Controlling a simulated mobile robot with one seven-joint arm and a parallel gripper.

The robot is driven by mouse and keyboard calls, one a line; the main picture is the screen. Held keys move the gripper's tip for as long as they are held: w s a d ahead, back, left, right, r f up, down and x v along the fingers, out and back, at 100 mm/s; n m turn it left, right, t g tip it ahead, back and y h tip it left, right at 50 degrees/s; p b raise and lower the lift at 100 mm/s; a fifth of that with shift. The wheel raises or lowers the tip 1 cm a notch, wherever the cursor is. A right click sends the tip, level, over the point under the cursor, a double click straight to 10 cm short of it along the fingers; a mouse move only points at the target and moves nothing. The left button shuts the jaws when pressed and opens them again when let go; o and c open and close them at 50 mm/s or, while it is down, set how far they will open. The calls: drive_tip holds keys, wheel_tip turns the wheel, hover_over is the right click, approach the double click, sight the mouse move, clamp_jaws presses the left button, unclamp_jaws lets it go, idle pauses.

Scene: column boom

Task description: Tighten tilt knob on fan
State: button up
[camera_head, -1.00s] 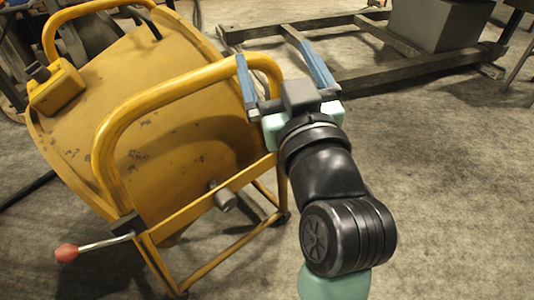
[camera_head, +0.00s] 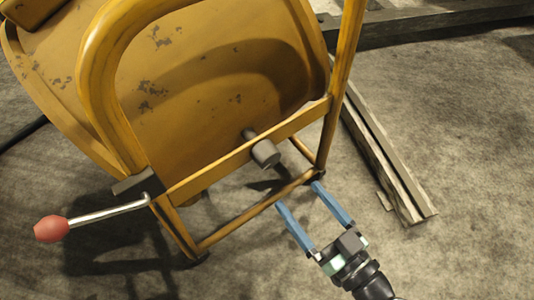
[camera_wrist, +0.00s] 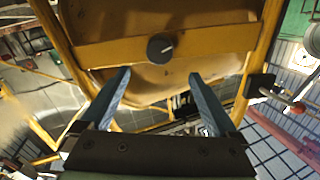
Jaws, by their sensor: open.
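The fan is a large yellow drum (camera_head: 200,70) with chipped paint in a yellow tube frame. A grey-black round knob (camera_head: 265,153) sticks out from the frame's cross bar. In the wrist view the knob (camera_wrist: 160,48) faces me, with a pale line on its face, beyond and between my fingertips. My gripper (camera_head: 298,196) has two blue fingers spread apart, with nothing between them. In the head view it is below and right of the knob, near the lower frame bar, apart from the knob. Whether the fingertips touch the frame cannot be told.
A bent metal crank with a red ball grip (camera_head: 52,229) sticks out at the frame's left. Wooden beams (camera_head: 385,155) lie on the floor at right. The concrete floor (camera_head: 450,250) at lower right is clear.

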sight(272, 161)
drive_tip(key=b+x, duration=0.3)
drive_tip(key=x, duration=0.8)
drive_tip(key=shift+s, duration=0.1)
drive_tip(key=c, duration=1.4)
drive_tip(key=shift+o, duration=0.2)
